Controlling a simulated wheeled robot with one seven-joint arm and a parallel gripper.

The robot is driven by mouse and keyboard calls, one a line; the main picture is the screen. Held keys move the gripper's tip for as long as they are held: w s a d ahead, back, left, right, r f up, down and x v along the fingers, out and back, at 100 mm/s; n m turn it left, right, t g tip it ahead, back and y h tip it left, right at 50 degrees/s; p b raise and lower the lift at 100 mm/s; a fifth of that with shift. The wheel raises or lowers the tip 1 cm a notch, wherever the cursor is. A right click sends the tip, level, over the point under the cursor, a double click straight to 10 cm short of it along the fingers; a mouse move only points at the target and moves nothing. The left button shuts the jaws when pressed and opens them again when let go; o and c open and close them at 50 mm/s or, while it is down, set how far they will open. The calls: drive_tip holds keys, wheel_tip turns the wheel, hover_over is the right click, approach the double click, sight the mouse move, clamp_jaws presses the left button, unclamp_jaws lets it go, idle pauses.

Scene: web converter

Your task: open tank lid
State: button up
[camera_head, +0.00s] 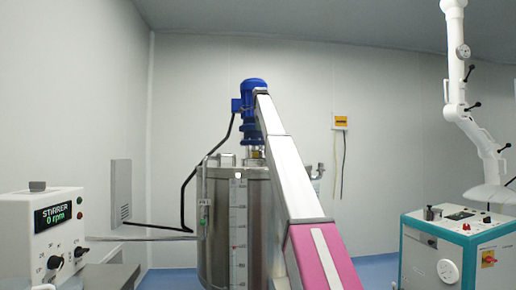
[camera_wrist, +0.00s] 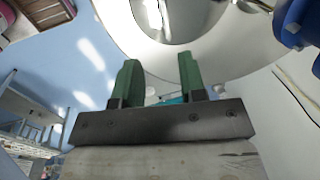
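The steel tank (camera_head: 222,225) stands upright in the middle of the head view, with a level scale on its front. A blue motor (camera_head: 253,104) sits above its top. The tank's lid is seen almost edge-on in the head view, so its state cannot be told there. In the wrist view, my gripper (camera_wrist: 157,72) has two green fingers standing apart with nothing clearly between them. Beyond the fingers is a pale, shiny curved surface (camera_wrist: 235,45), which may be the tank's top. The blue motor also shows at the upper right (camera_wrist: 298,20).
A stirrer control box (camera_head: 45,235) reading 0 rpm stands at the left. A teal and white cabinet (camera_head: 455,250) stands at the right below a white jointed arm (camera_head: 470,120). A black cable (camera_head: 187,190) runs left of the tank. Blue floor shows between tank and cabinet.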

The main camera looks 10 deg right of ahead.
drive_tip(key=w+f, duration=0.1)
drive_tip(key=f, duration=0.2)
drive_tip(key=w+f, duration=0.1)
drive_tip(key=f, duration=0.6)
drive_tip(key=shift+w, duration=0.4)
drive_tip(key=shift+w+a+f, duration=0.15)
drive_tip(key=shift+f, duration=0.15)
drive_tip(key=shift+w+a+f, duration=0.1)
drive_tip(key=shift+w+a, duration=0.1)
drive_tip(key=shift+a, duration=0.05)
drive_tip(key=shift+s+d, duration=0.25)
drive_tip(key=shift+d, duration=0.05)
clamp_jaws()
